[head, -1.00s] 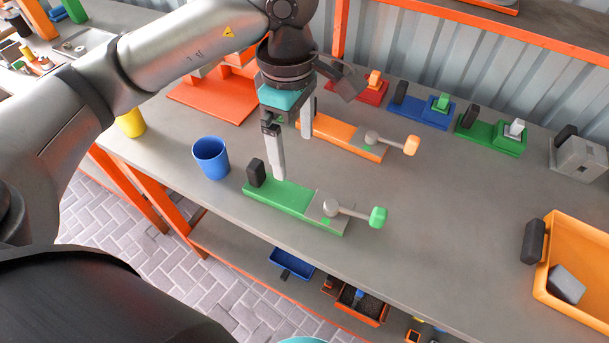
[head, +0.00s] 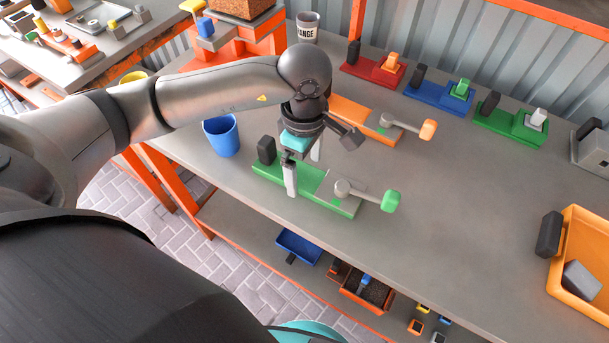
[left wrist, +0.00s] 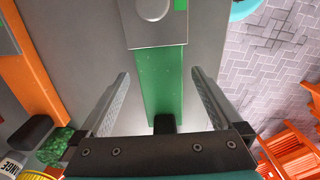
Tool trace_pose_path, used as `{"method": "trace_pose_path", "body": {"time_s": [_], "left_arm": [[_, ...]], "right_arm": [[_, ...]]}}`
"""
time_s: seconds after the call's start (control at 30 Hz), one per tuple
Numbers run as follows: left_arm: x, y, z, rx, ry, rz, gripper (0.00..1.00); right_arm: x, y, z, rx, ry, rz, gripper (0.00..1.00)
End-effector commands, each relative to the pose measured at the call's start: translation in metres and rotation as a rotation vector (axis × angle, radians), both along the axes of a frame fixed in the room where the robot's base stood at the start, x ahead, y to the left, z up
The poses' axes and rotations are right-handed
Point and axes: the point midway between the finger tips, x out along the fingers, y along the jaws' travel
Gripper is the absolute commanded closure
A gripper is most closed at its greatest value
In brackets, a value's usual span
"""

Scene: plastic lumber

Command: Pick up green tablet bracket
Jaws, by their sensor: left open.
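The green bracket (head: 322,183) nearest me lies on the grey table, with a black block at its left end and a grey lever with a green knob (head: 390,201) at its right end. My left gripper (head: 304,178) is open over its left half, pointing down. In the left wrist view, the green base (left wrist: 163,85) runs between the two spread fingers, with a gap on each side. I cannot tell how far the fingertips are above the table. Another green bracket (head: 500,122) with a black block stands at the back right. My right gripper is out of view.
An orange bracket (head: 350,112) lies just behind the gripper. A blue cup (head: 222,138) stands to the left. Red (head: 375,68) and blue (head: 437,95) brackets line the back. An orange bin (head: 590,250) is at the right. The table's front centre is clear.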

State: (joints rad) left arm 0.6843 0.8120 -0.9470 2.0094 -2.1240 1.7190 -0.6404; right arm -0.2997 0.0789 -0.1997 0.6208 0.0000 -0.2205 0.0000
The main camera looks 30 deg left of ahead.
Motion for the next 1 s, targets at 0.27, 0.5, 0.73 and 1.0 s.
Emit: {"method": "trace_pose_path", "body": {"time_s": [0.27, 0.5, 0.73, 1.0], "left_arm": [[-0.0003, -0.0004, -0.0154, 0.000, 0.000, -0.001, 0.00], [-0.0003, -0.0004, -0.0148, 0.000, 0.000, -0.001, 0.15], [-0.0003, -0.0003, -0.0146, 0.000, 0.000, -0.001, 0.41], [-0.0003, -0.0002, -0.0145, 0.000, -0.001, -0.001, 0.71]], "right_arm": [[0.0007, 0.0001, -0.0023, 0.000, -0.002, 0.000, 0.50], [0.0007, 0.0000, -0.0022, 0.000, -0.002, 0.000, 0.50], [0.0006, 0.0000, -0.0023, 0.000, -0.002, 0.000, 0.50], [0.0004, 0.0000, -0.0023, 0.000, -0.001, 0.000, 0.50]]}}
